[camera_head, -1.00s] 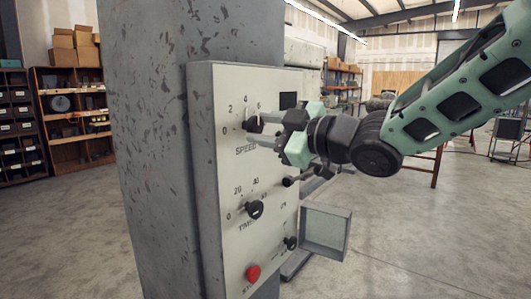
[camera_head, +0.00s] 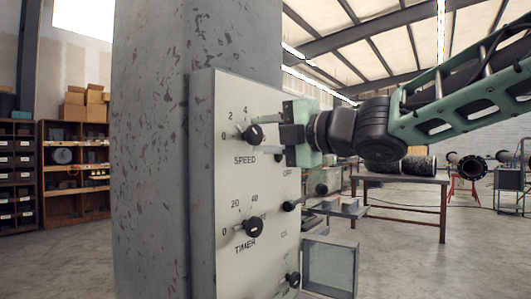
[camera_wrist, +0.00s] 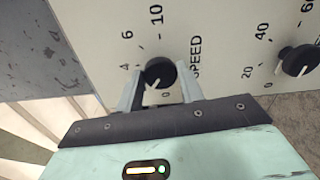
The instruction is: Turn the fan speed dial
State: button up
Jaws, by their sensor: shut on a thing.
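The black speed dial (camera_head: 253,134) is at the upper part of a pale control panel (camera_head: 225,190), above the printed word SPEED. It also shows in the wrist view (camera_wrist: 160,71), with a pale pointer mark toward the lower left, on the low-number side of the scale. My gripper (camera_head: 266,133) reaches in from the right, its fingers at the dial. In the wrist view my gripper (camera_wrist: 160,78) has one finger on each side of the dial and is shut on it. The left finger hides part of the scale.
The black timer dial (camera_head: 253,228) sits below on the same panel. A black handle (camera_head: 290,206) and a lower knob (camera_head: 292,280) stick out at the right. A worn grey column (camera_head: 150,150) stands behind.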

jog(key=n+b, duration=0.1)
jog(key=n, duration=0.1)
jog(key=n+b, duration=0.1)
jog(key=b, duration=0.1)
jog(key=shift+f+n, duration=0.2)
jog(key=shift+n, duration=0.2)
jog(key=shift+r+n+b, duration=0.15)
jog(key=shift+n+b, duration=1.1)
jog(key=shift+n, duration=0.65)
jog(key=o, duration=1)
jog(key=shift+r, duration=0.1)
jog(key=shift+s, duration=0.1)
jog(key=shift+s+d, duration=0.2)
jog(key=shift+d, duration=0.2)
jog(key=v, duration=1.1)
jog(key=shift+s+b, duration=0.1)
jog(key=shift+b, duration=0.25)
